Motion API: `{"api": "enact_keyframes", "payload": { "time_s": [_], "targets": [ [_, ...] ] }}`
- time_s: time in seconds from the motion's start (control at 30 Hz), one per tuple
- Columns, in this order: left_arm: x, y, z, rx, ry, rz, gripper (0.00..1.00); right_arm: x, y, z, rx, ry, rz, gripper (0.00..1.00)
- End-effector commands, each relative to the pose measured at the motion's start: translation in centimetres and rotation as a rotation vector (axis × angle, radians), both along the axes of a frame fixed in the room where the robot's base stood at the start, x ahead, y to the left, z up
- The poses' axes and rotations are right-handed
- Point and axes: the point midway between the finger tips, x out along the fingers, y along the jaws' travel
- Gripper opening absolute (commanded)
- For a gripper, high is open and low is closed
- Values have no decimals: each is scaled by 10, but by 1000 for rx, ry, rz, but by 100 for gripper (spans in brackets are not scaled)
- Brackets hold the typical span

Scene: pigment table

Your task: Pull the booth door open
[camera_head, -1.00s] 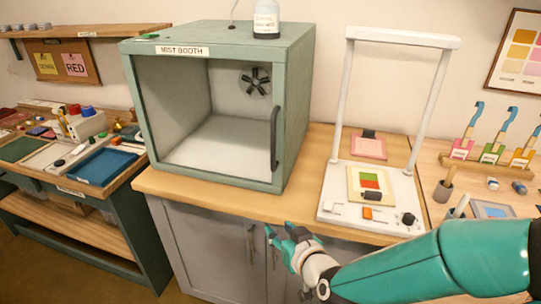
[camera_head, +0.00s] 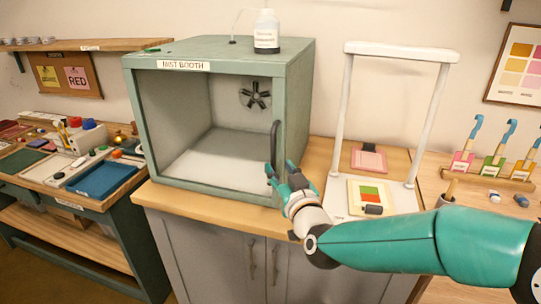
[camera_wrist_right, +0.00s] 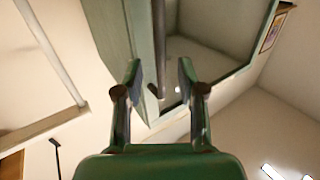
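The mist booth (camera_head: 298,95) is a green box on the wooden counter. Its front door (camera_head: 215,188) has a green frame around a clear pane and looks closed. A dark vertical handle (camera_head: 274,142) is on the door's right side; it also shows in the right wrist view (camera_wrist_right: 158,45). My right gripper (camera_head: 280,170) is at the handle's lower end. In the right wrist view my right gripper (camera_wrist_right: 159,72) is open, with the handle's end appearing between its two fingers. I cannot tell whether they touch it. My left gripper is not in view.
A bottle (camera_head: 267,32) stands on the booth's top. A white frame stand (camera_head: 345,110) with a colour card (camera_head: 370,197) is to the right, partly behind my right arm. A side bench (camera_head: 120,205) with trays is at left. Grey cabinet doors (camera_head: 215,250) are below the counter.

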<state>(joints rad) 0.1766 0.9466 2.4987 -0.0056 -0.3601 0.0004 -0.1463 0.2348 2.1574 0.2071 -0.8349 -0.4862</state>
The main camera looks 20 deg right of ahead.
Motion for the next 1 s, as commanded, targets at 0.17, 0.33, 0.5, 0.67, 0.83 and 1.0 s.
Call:
{"api": "enact_keyframes", "payload": {
  "time_s": [0.17,0.33,0.5,0.67,0.83,1.0],
  "targets": [
    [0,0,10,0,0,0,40,33,0,0,0,2,0,39],
    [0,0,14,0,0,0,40,51,0,0,1,1,0,39],
    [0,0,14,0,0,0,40,57,0,0,1,0,1,39],
    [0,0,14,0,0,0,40,58,0,0,0,0,1,39],
    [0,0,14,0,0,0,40,57,1,0,0,0,2,23],
    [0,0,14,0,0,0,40,57,1,0,0,0,2,0]
  ]
}}
